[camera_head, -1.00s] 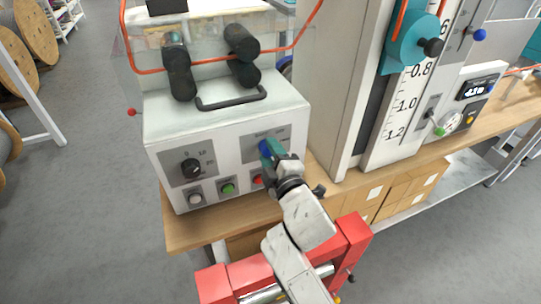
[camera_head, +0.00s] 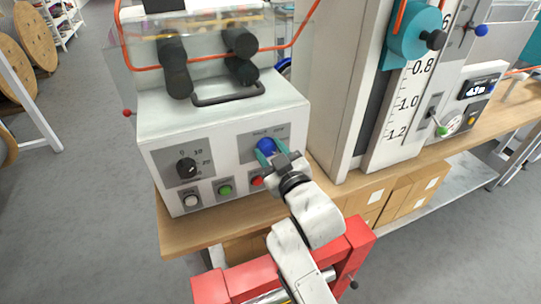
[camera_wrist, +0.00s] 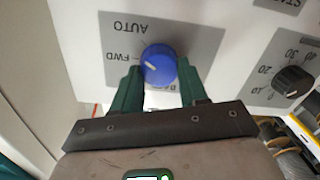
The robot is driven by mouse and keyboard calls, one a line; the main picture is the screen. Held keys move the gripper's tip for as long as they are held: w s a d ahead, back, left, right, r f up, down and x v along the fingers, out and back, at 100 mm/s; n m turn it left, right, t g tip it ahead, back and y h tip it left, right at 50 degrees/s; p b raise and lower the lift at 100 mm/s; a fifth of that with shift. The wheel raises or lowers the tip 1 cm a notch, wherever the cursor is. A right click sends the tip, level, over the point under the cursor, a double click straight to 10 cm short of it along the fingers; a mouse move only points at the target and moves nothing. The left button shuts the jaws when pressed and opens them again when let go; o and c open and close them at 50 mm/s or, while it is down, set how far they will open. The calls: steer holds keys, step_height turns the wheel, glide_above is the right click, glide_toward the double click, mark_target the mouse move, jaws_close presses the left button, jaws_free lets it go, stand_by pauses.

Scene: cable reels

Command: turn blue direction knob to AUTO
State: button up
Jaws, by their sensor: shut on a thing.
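The blue direction knob (camera_head: 266,145) sits on the grey plate at the right of the white control box's front. In the wrist view the knob (camera_wrist: 160,60) shows upside down, with AUTO, FWD and a third, mostly hidden label beside it. Its white mark points left, roughly at FWD and not at AUTO. My gripper (camera_head: 269,156) is at the knob, its green fingers on either side. In the wrist view my gripper (camera_wrist: 160,84) is shut on the knob, and the fingers hide part of the plate.
A black dial (camera_head: 187,167) is at the left of the panel. White, green (camera_head: 225,189) and red (camera_head: 257,180) buttons lie just below. A black handle (camera_head: 229,94) and rollers are above. A tall scale column (camera_head: 400,110) stands close on the right.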

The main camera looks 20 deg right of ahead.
steer(key=shift+d+f+m+b, duration=0.15)
steer(key=shift+m+b, duration=0.25)
steer(key=shift+m, duration=0.7)
steer(key=o, duration=0.8)
steer(key=shift+c, duration=0.2)
steer(key=o, duration=0.3)
steer(key=shift+s, duration=0.1)
steer(key=s+b, duration=0.1)
steer(key=s, duration=0.9)
steer(key=shift+s+r, duration=0.25)
steer(key=shift+s, duration=0.1)
steer(key=shift+d, duration=0.1)
